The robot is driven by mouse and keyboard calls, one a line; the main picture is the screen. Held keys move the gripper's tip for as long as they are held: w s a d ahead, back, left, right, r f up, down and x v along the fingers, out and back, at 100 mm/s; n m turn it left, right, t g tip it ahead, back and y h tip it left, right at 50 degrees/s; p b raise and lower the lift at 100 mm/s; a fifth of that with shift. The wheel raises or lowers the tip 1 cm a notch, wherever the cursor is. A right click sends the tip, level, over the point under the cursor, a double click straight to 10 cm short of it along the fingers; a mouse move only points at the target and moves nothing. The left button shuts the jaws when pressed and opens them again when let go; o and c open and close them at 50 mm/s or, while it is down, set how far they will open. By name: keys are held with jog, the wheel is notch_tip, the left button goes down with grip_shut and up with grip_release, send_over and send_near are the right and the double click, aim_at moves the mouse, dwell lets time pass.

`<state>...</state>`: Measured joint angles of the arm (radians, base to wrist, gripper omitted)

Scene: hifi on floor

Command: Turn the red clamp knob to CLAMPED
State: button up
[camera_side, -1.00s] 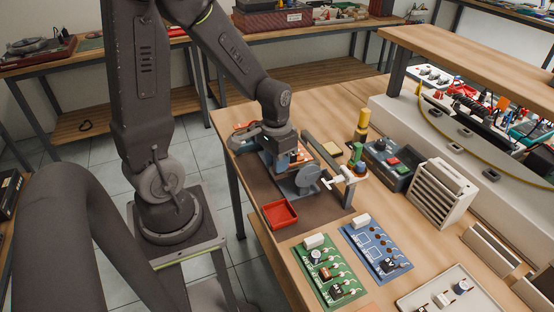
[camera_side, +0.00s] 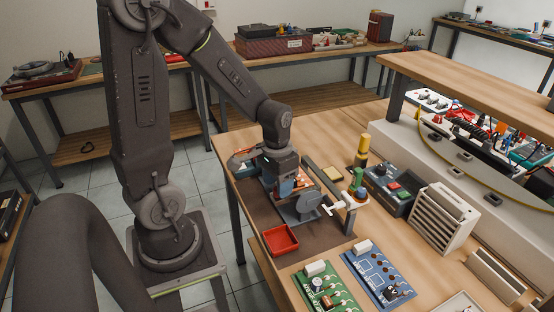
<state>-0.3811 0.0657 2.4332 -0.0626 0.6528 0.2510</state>
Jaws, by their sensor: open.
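My gripper (camera_side: 284,187) points down over the clamp fixture (camera_side: 300,213) on the brown mat. It is open, but its fingertips are small and partly merge with the fixture behind them. The fixture has a grey round part and a white T-shaped handle (camera_side: 336,208) on its right side. Small orange-red parts show beside the fingers, but I cannot tell which of them is the red clamp knob. The knob and any CLAMPED marking are hidden or too small to make out.
A red tray (camera_side: 280,240) sits in front of the fixture. Green (camera_side: 327,290) and blue (camera_side: 378,270) circuit boards lie nearer. A yellow-topped post (camera_side: 363,150), a control box with red and green buttons (camera_side: 392,187) and a vented white box (camera_side: 441,195) stand to the right.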

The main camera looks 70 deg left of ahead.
notch_tip(320, 180, up, 13)
jog(key=shift+a+f, duration=0.2)
jog(key=shift+a, duration=0.05)
jog(key=s+d+r+m+t, duration=0.1)
jog(key=s+d+r+t, duration=0.1)
jog(key=d, duration=0.3)
jog(key=s+d+r+m+t, duration=0.1)
jog(key=s+d+t, duration=0.2)
jog(key=s+d, duration=0.1)
jog(key=shift+s+d+r+t, duration=0.15)
jog(key=shift+d+r+t, duration=0.2)
jog(key=shift+d, duration=0.2)
dwell(1.2)
